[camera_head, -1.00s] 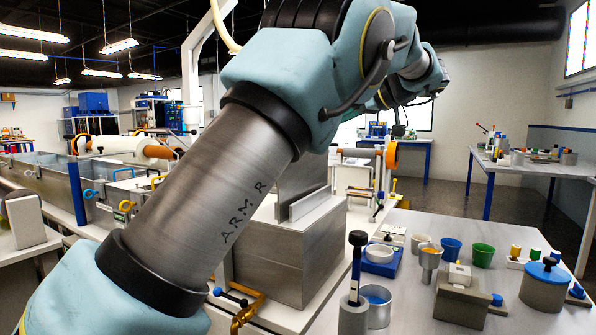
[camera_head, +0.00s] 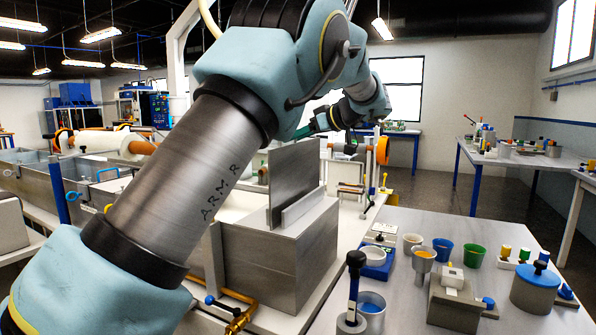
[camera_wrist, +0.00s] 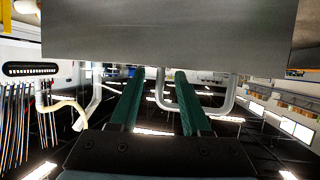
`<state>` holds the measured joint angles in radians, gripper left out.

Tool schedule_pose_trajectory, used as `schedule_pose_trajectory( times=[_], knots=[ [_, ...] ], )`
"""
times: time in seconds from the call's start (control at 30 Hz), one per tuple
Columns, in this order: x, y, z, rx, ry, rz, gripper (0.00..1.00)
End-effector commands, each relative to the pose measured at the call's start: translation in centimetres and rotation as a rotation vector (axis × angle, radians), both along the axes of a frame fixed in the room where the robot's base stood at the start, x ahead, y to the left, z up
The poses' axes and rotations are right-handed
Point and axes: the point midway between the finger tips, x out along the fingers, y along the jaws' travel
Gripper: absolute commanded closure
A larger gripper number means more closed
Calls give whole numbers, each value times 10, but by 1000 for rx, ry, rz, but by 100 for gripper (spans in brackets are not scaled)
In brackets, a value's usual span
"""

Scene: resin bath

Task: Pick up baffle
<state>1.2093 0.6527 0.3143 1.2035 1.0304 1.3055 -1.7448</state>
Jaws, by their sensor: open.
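The baffle appears to be the upright grey metal plate (camera_head: 294,177) standing on top of a box-shaped metal tank (camera_head: 275,255), behind a lower metal strip. My gripper (camera_head: 303,132) has green fingers and is just above and behind the plate's top edge in the head view, partly hidden by my arm. In the wrist view my gripper (camera_wrist: 160,73) is open with nothing between its fingers. A broad grey metal surface (camera_wrist: 170,35), likely the plate, fills the top of that view close to the fingertips. Whether they touch it cannot be told.
A brass pipe (camera_head: 240,312) runs beside the tank. Floor shows free beyond the table.

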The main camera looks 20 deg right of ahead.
Motion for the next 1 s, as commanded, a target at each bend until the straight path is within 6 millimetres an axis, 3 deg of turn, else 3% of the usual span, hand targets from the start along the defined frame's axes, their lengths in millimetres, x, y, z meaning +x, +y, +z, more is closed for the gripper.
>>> schedule_pose_trajectory(
  times=[0.33, 0.73, 1.0],
  knots=[
    [7, 3, -5, 0, 1, -1, 53],
    [7, 3, -4, 1, 0, 0, 98],
    [7, 3, -4, 1, 0, 0, 100]
  ],
)
